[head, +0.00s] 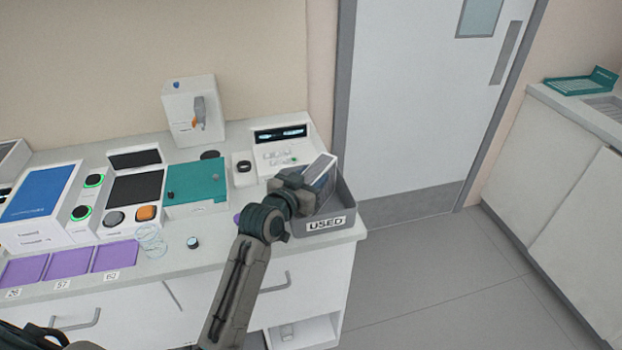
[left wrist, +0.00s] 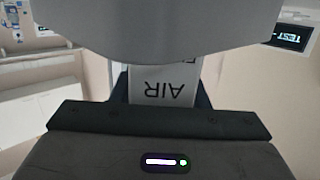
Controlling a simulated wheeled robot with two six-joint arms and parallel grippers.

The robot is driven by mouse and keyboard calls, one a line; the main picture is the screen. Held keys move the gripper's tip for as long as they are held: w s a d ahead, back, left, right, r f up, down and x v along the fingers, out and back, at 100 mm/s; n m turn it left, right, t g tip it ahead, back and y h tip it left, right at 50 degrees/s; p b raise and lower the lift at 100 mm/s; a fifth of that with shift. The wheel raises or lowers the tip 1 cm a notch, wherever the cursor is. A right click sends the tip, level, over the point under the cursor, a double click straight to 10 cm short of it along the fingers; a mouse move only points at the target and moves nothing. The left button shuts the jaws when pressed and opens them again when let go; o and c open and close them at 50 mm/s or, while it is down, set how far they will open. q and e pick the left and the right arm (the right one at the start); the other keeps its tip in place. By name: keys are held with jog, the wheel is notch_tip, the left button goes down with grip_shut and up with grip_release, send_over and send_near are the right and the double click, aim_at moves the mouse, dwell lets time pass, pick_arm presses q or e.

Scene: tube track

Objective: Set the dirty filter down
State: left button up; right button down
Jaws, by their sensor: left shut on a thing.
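The dirty filter (head: 321,172) is a flat panel with a white frame and a grey face. It is tilted, above or partly inside the grey bin labelled USED (head: 327,224). My left gripper (head: 298,186) is shut on the filter at the bin's left side. In the left wrist view, the filter's white edge with the letters AIR (left wrist: 165,88) shows between the gripper parts. The filter's lower end is hidden by the gripper and the bin wall, so I cannot tell whether it touches the bin floor. My right gripper does not show.
A white device with a display (head: 281,150) stands behind the bin. A teal panel (head: 197,183), a clear cup (head: 151,240) and purple mats (head: 68,263) lie to the left. The counter ends just right of the bin, with open floor (head: 430,275) beyond.

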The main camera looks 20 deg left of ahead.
pick_arm(q)
jog(key=shift+f, duration=0.35)
jog(key=shift+f, duration=0.15)
jog(key=o, duration=0.9)
jog(key=shift+o, duration=0.9)
jog(key=shift+s, duration=0.2)
jog(key=b+v, duration=0.2)
jog(key=v, duration=0.9)
jog(key=shift+s+r, duration=0.25)
jog(key=shift+s, duration=0.05)
